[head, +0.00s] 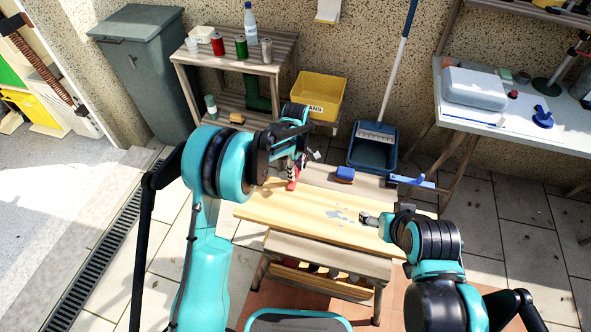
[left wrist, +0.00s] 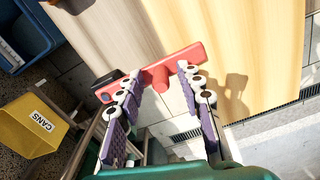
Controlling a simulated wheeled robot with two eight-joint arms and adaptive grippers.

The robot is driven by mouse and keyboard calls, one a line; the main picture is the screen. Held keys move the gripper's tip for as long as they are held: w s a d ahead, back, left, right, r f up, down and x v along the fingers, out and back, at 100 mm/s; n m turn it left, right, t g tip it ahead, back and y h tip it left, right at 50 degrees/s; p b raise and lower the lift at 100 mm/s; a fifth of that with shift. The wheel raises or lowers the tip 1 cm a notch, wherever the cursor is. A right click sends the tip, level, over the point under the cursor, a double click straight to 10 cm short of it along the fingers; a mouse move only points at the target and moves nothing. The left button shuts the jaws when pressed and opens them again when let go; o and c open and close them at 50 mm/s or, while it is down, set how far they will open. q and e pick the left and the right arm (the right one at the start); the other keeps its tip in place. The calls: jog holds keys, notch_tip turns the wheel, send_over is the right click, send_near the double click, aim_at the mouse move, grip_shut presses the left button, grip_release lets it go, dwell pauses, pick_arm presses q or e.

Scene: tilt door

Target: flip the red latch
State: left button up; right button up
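The red latch (head: 292,179) stands at the upper left part of the light wooden board (head: 318,215) in the head view. In the left wrist view the red latch (left wrist: 160,76) is T-shaped, with a long bar and a short stem. My left gripper (head: 300,163) is over the latch. Its two fingers (left wrist: 158,84) are apart, one on each side of the stem, with visible space between. The latch's base is partly hidden in the head view. My right gripper (head: 370,218) is low over the board's right part; its opening is too small to judge.
A yellow bin (head: 318,96), a blue dustpan (head: 374,147) and a shelf (head: 225,55) stand behind. A white-topped table (head: 500,125) is at right.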

pick_arm(q)
notch_tip(320, 180, up, 12)
jog(key=shift+f, duration=0.15)
dwell(0.3)
jog(key=s+a+r+m+t, duration=0.25)
jog(key=s+a+r, duration=0.2)
jog(key=s, duration=0.25)
jog(key=s+a+r+m+t, duration=0.1)
jog(key=s+a+r+m, duration=0.3)
jog(key=s+r, duration=0.2)
jog(key=s+a+f+m+t, duration=0.1)
jog(key=s+a+m+t, duration=0.1)
jog(key=s, duration=0.5)
jog(key=s+a+f+m+t, duration=0.1)
jog(key=s+a+f+m, duration=0.1)
jog(key=s+m, duration=0.2)
jog(key=s, duration=0.3)
jog(key=shift+a+t, duration=0.2)
jog(key=shift+t, duration=0.15)
